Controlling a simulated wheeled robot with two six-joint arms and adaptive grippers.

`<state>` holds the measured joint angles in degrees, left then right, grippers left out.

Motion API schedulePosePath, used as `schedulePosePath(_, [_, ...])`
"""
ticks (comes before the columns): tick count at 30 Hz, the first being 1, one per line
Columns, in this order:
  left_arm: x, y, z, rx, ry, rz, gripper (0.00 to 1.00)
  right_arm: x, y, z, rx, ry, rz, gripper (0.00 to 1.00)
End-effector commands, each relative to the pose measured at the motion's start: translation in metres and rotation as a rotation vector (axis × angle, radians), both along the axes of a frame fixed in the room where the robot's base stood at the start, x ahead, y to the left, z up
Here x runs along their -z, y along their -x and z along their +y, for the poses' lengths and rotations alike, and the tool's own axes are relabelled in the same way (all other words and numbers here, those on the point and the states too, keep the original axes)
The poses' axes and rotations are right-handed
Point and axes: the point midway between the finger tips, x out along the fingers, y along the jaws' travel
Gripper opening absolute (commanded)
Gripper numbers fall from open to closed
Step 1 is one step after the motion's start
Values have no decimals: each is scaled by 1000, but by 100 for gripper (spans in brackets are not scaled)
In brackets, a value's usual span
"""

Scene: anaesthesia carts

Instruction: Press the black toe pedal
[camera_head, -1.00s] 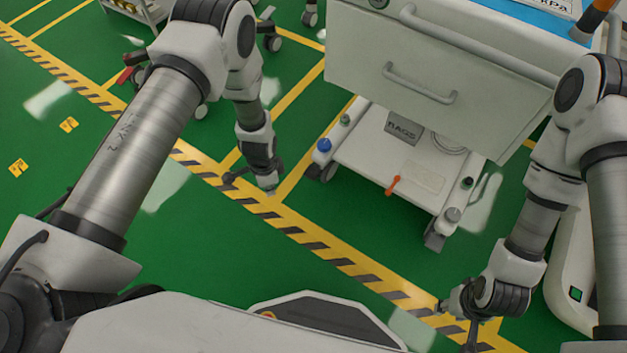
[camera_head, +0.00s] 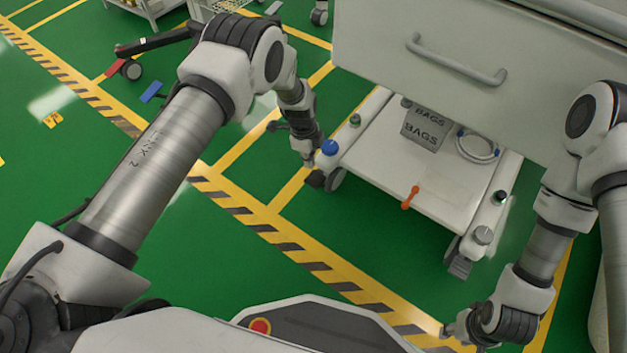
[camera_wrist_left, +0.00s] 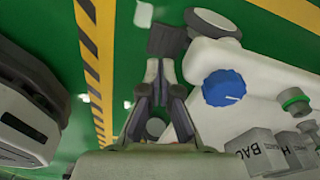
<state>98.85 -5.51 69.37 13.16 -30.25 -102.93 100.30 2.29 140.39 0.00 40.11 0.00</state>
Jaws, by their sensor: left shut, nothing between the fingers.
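The cart's black toe pedal (camera_head: 316,181) sits low at its front left corner, beside the left wheel and below a blue knob (camera_head: 329,147). In the left wrist view the black pedal (camera_wrist_left: 167,40) lies just past the fingertips. My left gripper (camera_head: 309,161) is shut and empty, pointing down right above the pedal. It also shows shut in the left wrist view (camera_wrist_left: 160,66). I cannot tell whether the tips touch the pedal. My right gripper (camera_head: 452,330) is low at the lower right, away from the cart, too small to tell its opening.
The cart's low white shelf (camera_head: 380,165) carries an orange lever (camera_head: 410,197), a grey BAGS box (camera_head: 424,129) and a coiled hose (camera_head: 477,146). A grey pedal (camera_head: 459,264) is at its front right corner. Green floor with yellow-black striping is clear in front.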

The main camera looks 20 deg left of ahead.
Motion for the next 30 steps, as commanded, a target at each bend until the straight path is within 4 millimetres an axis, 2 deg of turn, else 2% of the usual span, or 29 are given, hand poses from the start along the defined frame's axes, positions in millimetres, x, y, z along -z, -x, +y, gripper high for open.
schedulePosePath(1, [10,0,-1,0,0,1,0,9,0,0,0,0,0,40])
schedulePosePath(12, [59,1,-5,-1,0,-1,0,52,0,0,2,0,-1,40])
schedulePosePath(26, [64,1,-6,-1,0,0,0,55,-1,0,4,0,-3,40])
schedulePosePath(30, [75,1,-6,-1,0,1,0,63,-1,0,4,0,-3,40])
